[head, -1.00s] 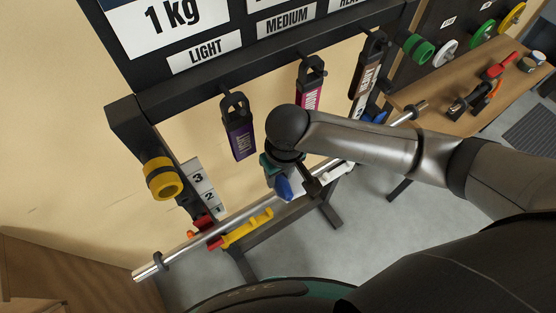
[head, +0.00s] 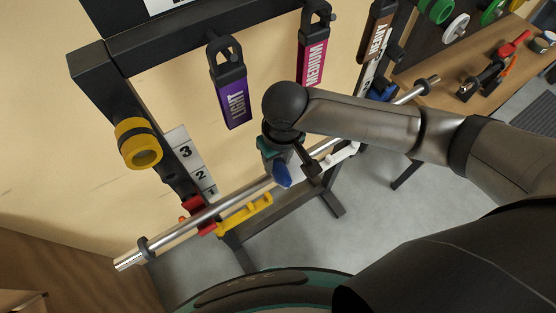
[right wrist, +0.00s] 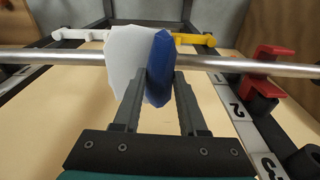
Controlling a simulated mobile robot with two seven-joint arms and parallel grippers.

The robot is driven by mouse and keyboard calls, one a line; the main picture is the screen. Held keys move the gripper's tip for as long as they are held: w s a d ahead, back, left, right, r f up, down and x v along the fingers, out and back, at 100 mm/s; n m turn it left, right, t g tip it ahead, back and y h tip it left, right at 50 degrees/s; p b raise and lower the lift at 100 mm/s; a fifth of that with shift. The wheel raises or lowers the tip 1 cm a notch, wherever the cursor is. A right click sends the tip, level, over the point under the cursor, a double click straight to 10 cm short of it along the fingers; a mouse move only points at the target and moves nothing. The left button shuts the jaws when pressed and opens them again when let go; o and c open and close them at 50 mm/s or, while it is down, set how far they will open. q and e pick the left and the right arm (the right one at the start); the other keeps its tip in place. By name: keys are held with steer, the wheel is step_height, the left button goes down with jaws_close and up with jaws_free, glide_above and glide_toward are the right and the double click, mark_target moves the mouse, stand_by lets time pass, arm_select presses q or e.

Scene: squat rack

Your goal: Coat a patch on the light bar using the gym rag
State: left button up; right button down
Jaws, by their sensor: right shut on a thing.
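The silver bar (head: 218,209) lies across the rack, tilted in the head view, and crosses the right wrist view (right wrist: 65,56). My right gripper (right wrist: 158,78) is shut on a blue cloth-like piece, the gym rag (right wrist: 160,66), which also shows in the head view (head: 282,175). The rag overlaps the middle of the bar; I cannot tell how firmly it touches. A pale, faceted piece (right wrist: 125,62) lies beside the blue one and hides part of the bar; I cannot tell if it is the patch or part of the rag. My left gripper is not in view.
Red (head: 195,212), yellow (head: 245,213) and white (head: 342,155) holders sit along the rack. Purple LIGHT (head: 232,95) and pink MEDIUM (head: 313,55) tags hang above the bar. A yellow roll (head: 138,144) is on the left post. A wooden table (head: 450,100) stands at right.

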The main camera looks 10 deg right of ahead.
steer(key=shift+w+f, duration=0.15)
steer(key=shift+f, duration=0.85)
stand_by(0.6)
